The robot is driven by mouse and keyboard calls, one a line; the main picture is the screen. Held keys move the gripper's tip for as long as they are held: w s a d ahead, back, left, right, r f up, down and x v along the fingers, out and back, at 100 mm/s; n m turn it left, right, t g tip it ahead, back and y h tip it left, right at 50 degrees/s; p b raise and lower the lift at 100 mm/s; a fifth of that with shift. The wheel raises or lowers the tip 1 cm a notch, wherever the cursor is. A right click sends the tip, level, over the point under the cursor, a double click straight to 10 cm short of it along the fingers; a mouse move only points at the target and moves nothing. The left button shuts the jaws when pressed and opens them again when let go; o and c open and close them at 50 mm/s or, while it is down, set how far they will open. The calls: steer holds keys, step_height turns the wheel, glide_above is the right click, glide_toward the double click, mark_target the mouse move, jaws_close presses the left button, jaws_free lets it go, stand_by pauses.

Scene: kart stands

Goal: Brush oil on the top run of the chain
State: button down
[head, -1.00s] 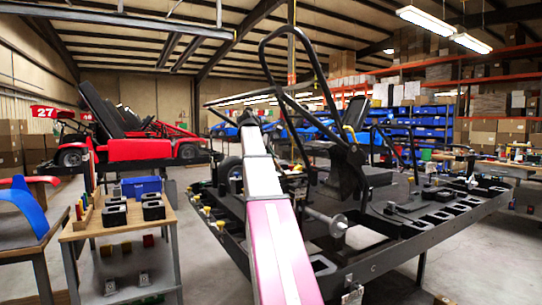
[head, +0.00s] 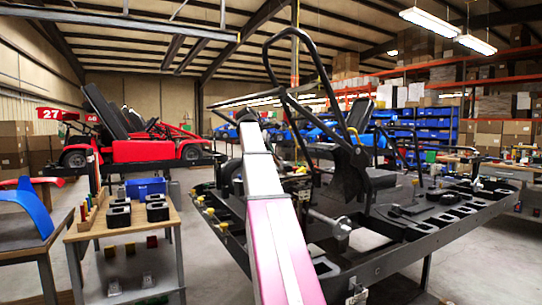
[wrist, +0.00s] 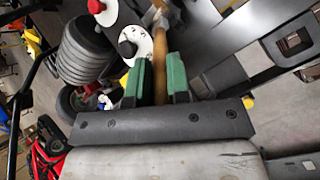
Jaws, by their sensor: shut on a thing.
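In the wrist view my gripper (wrist: 160,72) has green finger pads shut on a wooden handle (wrist: 159,48), apparently the brush. The handle points up toward the top edge, where a pale metal part shows; its bristles cannot be made out. A white disc with a dark centre (wrist: 134,45) is beside the handle, to its left. The black kart frame on its stand (head: 375,258) fills the right of the head view. I cannot make out the chain in either view. My arm hides the gripper in the head view.
A small wooden table (head: 97,233) at left holds black bins and a blue box (head: 145,187). A red kart (head: 125,153) stands behind. Grey floor is open between the tables and the stand.

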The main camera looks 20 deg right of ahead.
steer(key=shift+v, duration=2.2)
